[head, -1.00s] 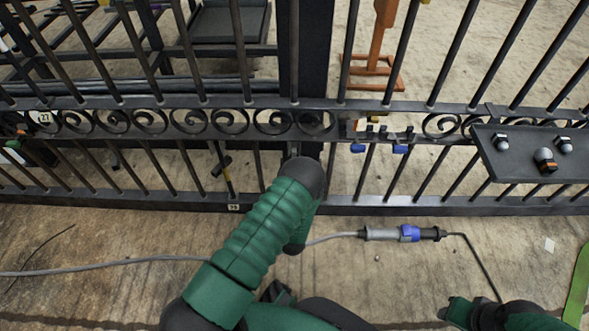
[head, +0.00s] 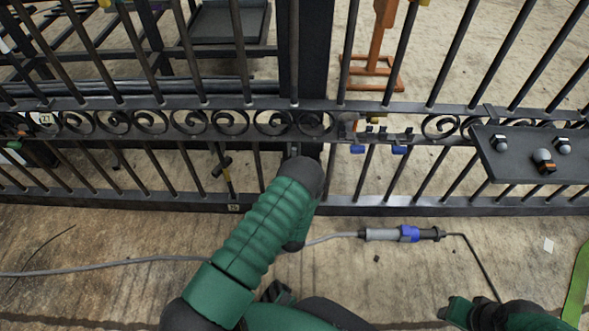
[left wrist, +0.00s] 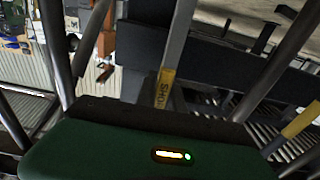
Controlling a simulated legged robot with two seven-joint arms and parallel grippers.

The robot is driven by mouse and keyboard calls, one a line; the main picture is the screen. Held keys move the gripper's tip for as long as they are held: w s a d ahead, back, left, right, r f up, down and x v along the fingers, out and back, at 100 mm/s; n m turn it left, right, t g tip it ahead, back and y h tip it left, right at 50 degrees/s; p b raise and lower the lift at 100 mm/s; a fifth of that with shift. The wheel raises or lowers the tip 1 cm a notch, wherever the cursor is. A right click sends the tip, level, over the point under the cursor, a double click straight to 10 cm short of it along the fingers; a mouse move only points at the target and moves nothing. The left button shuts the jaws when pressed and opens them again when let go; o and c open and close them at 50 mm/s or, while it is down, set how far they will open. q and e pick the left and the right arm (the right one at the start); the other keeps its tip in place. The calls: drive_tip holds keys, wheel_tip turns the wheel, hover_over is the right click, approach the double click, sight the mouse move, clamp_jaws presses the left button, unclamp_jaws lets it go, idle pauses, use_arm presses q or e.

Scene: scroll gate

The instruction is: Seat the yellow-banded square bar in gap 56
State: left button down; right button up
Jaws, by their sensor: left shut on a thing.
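A grey square bar with a yellow band (left wrist: 167,85) stands upright, slightly tilted, in the left wrist view. Dark marks on the band are too small to read surely. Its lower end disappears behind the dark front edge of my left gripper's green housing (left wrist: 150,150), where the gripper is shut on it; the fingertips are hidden. In the head view my green left arm reaches to the gate (head: 250,103) and hides its gripper. The number of gap 56 cannot be read. My right gripper does not show; only part of my right arm is at the lower right.
Another yellow-banded bar (left wrist: 300,120) is at the right of the left wrist view. A dark plate with knobs (head: 520,155) is at the gate's right. An orange stand (head: 375,60) is behind the gate.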

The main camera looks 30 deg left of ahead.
use_arm(q)
drive_tip(key=shift+w+a+p, duration=0.25)
drive_tip(key=shift+w+p, duration=0.15)
drive_tip(key=shift+p, duration=0.05)
idle(0.3)
drive_tip(key=c, duration=1.4)
unclamp_jaws()
drive_tip(key=shift+r, duration=0.1)
drive_tip(key=shift+o, duration=0.2)
